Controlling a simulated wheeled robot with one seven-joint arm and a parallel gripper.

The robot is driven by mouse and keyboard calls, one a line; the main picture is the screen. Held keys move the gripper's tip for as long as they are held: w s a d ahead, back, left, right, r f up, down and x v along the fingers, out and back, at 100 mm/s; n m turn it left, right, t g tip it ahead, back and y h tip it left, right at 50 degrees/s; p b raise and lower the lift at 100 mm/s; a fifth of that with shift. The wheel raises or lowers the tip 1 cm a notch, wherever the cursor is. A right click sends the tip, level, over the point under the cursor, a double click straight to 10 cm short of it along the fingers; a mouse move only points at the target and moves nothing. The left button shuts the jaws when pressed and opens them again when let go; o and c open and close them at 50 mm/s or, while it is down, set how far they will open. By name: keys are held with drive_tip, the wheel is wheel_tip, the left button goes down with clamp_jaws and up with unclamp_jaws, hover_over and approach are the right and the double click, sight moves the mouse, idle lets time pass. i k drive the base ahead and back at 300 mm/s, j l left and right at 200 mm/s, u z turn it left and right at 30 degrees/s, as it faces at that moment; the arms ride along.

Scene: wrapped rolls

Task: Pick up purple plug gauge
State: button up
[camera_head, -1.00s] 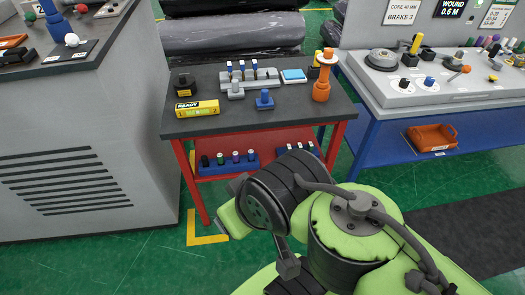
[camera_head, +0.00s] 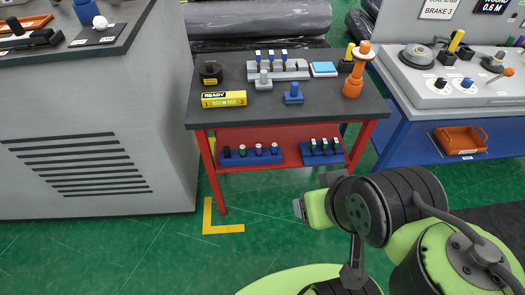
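Several small plug gauges stand upright in a blue rack (camera_head: 238,161) on the red lower shelf of the dark-topped bench. My gripper (camera_head: 299,208) shows only as a small grey tip at the end of my green arm, in front of the bench and lower in the picture than the shelf. It appears apart from both racks. Its fingers cannot be made out.
The bench top (camera_head: 345,108) carries a yellow box (camera_head: 224,99), a grey fixture (camera_head: 290,72), a blue knobbed block (camera_head: 293,94) and an orange post (camera_head: 354,80). A grey cabinet (camera_head: 90,120) stands left, a blue-legged console with an orange bin (camera_head: 459,140) right.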

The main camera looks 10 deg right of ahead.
sight(258, 147)
drive_tip(key=z, duration=4.05)
drive_tip(key=u, duration=4.05)
drive_tip(key=i+j+u, duration=0.1)
drive_tip(key=i+j, duration=0.15)
drive_tip(key=i, duration=0.2)
drive_tip(key=i+j+u, duration=0.1)
drive_tip(key=i+j, duration=0.15)
drive_tip(key=i, duration=0.25)
